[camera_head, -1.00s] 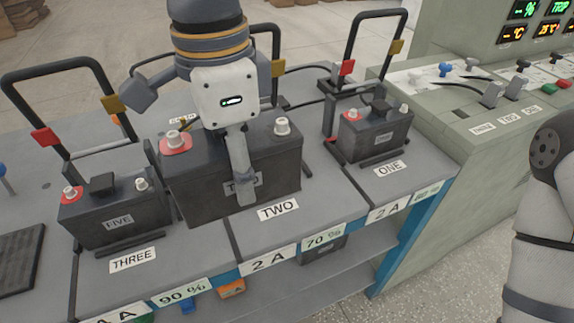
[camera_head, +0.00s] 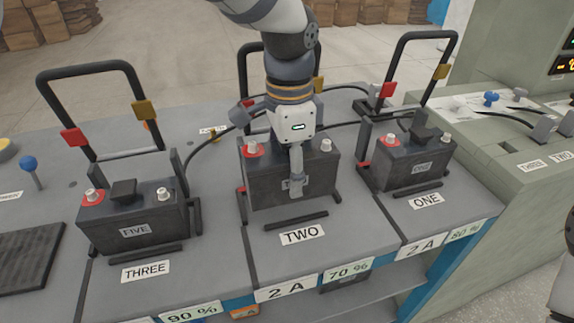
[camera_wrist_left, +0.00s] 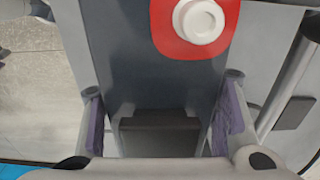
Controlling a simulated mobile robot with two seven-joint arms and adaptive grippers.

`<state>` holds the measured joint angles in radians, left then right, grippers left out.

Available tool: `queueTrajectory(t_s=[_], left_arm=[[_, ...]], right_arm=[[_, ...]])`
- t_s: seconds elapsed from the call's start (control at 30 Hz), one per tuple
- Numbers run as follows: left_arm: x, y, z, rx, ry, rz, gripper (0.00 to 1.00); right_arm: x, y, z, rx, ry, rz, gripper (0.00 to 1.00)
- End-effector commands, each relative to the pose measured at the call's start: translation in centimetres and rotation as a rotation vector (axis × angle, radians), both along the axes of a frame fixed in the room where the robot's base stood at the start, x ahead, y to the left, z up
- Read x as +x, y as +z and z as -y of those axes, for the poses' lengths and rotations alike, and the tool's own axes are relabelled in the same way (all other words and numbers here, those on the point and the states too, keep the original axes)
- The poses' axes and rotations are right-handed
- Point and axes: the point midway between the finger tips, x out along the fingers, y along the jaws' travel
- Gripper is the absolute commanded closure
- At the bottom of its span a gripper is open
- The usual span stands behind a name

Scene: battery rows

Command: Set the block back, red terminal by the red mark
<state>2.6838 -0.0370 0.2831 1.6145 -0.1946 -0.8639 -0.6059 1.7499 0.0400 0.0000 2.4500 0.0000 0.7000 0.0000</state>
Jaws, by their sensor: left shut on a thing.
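The dark block (camera_head: 265,187) is in the bay labelled TWO (camera_head: 302,234), upright, behind its front rail (camera_head: 295,220). Its terminal with the red collar (camera_head: 252,150) is on the left, the plain white one (camera_head: 326,145) on the right. A small red mark (camera_head: 241,191) shows at the bay's left side, near the block's red-terminal end. My left gripper (camera_head: 296,185) is shut on the block from above; a finger partly hides its label. The red collar (camera_wrist_left: 163,42) and the grip between the fingers show in the left wrist view. I cannot tell whether the block's underside touches the bay.
Block FIVE (camera_head: 135,231) stands in bay THREE at left; another block (camera_head: 415,165) stands in bay ONE at right. Black frames with red and gold clips rise behind the bays. A cable (camera_head: 205,155) runs behind block FIVE. A control console (camera_head: 500,125) stands at right.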

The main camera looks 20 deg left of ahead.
Motion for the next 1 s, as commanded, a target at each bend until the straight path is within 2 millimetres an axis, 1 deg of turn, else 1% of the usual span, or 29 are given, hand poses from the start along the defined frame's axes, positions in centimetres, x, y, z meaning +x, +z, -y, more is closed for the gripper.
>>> queueTrajectory(t_s=[0.07,0.2,0.23,0.57,0.6,0.67,0.7,1.0], left_arm=[[0.7,-0.8,0.0,-0.001,0.001,0.003,1.00],[0.5,-3.0,-0.1,0.001,0.001,0.003,1.00],[0.5,-3.3,-0.1,0.001,0.001,0.004,1.00],[0.6,-3.4,-0.1,0.000,0.002,0.009,1.00],[0.4,-3.7,-0.1,0.001,0.001,0.004,0.44],[0.4,-3.6,-0.1,0.001,0.001,0.004,0.30],[0.4,-3.6,-0.1,0.001,0.001,0.004,0.26],[0.4,-3.5,-0.1,0.001,0.001,0.003,0.26]], right_arm=[[-0.3,-0.3,0.0,0.000,0.000,-0.010,0.60],[-0.4,-0.4,0.0,0.000,0.000,-0.015,0.60],[-0.4,-0.4,0.0,0.000,0.000,-0.015,0.60],[-0.4,-0.4,0.0,0.000,0.000,-0.013,0.60],[-0.4,-0.4,0.0,0.000,0.000,-0.013,0.60],[-0.4,-0.4,0.0,0.000,0.000,-0.013,0.60],[-0.4,-0.4,0.0,0.000,0.000,-0.013,0.60],[-0.4,-0.4,0.0,0.000,0.000,-0.015,0.60]])
